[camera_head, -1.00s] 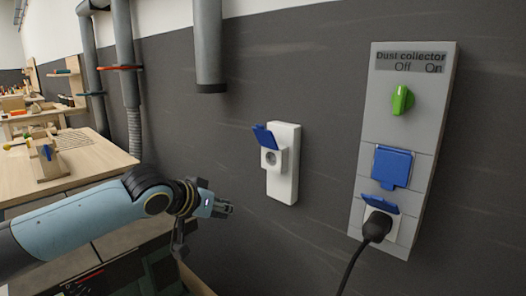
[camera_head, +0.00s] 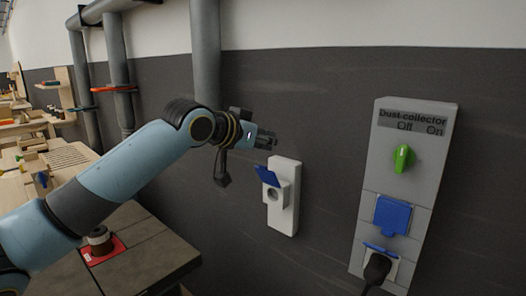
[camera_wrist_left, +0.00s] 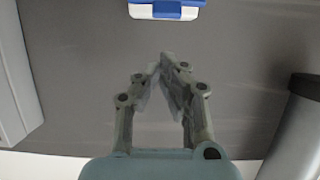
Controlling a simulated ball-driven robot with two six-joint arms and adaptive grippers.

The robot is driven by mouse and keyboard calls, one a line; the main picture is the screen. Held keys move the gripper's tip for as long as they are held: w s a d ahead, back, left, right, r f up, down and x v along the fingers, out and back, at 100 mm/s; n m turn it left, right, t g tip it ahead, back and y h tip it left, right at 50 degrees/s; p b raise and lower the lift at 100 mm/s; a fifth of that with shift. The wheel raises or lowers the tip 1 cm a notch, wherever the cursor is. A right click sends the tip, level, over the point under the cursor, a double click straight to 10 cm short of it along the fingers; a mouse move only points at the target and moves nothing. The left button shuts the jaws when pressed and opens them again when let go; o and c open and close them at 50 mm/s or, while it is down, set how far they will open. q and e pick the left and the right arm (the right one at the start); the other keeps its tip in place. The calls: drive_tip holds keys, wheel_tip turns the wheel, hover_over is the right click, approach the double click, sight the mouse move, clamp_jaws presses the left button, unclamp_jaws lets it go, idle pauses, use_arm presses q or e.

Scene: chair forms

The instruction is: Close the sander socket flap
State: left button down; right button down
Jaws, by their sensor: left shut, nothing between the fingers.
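The single white wall socket (camera_head: 284,208) is fixed to the dark wall in the middle of the head view. Its blue flap (camera_head: 267,176) stands raised and tilted outward, with the round outlet showing below it. My left gripper (camera_head: 268,138) is shut and empty, above the flap and apart from it in the picture. In the left wrist view the closed fingertips (camera_wrist_left: 160,75) point towards the blue flap (camera_wrist_left: 170,3) and white socket body (camera_wrist_left: 160,14), which are cut off by the top edge. My right gripper is not in view.
A grey dust collector panel (camera_head: 372,185) is to the right, with a green knob (camera_head: 404,158), a lowered blue flap (camera_head: 392,215) and a black plug (camera_head: 377,268) in its lower socket. A grey pipe (camera_head: 205,60) hangs behind my arm. A dark bench (camera_head: 150,252) stands lower left.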

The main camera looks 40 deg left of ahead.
sight(262, 166)
use_arm(q)
drive_tip(key=shift+s+a+f+p, duration=0.1)
drive_tip(key=shift+s+f+p, duration=0.1)
drive_tip(key=shift+f+p, duration=0.3)
drive_tip(key=shift+s+a+f+p, duration=0.1)
drive_tip(key=shift+s+f+p, duration=0.1)
drive_tip(key=shift+f+p, duration=0.3)
drive_tip(key=shift+s+f, duration=0.3)
drive_tip(key=shift+s, duration=0.15)
drive_tip(key=shift+w+d+f, duration=0.1)
